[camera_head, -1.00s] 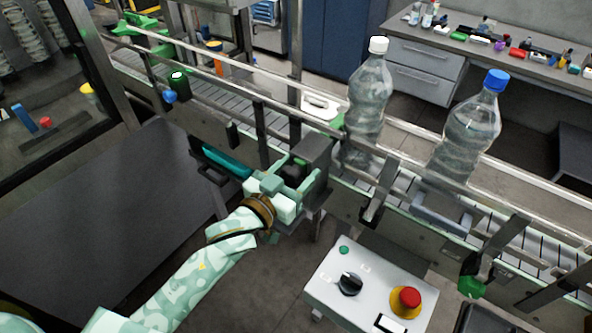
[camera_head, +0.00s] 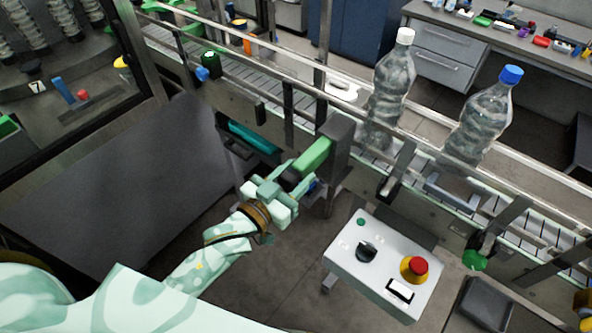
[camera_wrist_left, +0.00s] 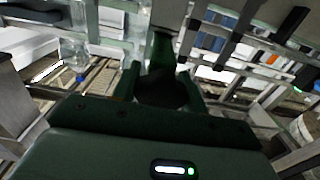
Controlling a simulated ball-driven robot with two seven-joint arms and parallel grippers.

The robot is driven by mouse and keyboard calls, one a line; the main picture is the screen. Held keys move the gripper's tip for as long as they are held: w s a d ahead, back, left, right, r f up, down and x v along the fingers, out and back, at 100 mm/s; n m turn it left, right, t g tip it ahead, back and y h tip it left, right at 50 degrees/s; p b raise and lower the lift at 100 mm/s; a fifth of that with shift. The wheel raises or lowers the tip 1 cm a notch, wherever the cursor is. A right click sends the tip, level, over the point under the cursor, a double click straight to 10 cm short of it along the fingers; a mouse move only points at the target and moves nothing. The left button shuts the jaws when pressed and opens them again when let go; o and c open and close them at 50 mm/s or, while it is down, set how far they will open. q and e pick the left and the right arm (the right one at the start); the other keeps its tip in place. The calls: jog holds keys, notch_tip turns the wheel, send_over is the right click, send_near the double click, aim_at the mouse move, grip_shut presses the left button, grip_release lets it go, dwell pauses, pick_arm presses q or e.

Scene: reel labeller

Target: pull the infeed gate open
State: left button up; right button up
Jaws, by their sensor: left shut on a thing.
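The infeed gate shows as a green bar (camera_head: 314,156) that sticks out from a grey-green post at the conveyor's near side. My left gripper (camera_head: 284,184) is shut on a dark handle at the near end of this bar, off the conveyor. In the left wrist view the dark handle (camera_wrist_left: 160,93) sits between the two fingers, with the green bar (camera_wrist_left: 160,52) running away beyond it. The fingers partly hide the handle. My right gripper cannot be made out in either view.
A clear bottle with a white cap (camera_head: 389,85) and one with a blue cap (camera_head: 482,115) stand on the conveyor. A control box (camera_head: 385,265) with a black knob and red button stands right of my left gripper. Floor is open below the gripper.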

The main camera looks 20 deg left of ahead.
pick_arm(q)
jog(key=o, duration=1.2)
jog(key=shift+o, duration=1)
jog(key=shift+s, duration=0.1)
pick_arm(e)
jog(key=shift+w, duration=0.1)
jog(key=shift+d, duration=0.1)
pick_arm(q)
jog(key=b+v, duration=0.2)
jog(key=v, duration=1.4)
jog(key=shift+s, duration=0.2)
pick_arm(e)
jog(key=shift+f, duration=1.05)
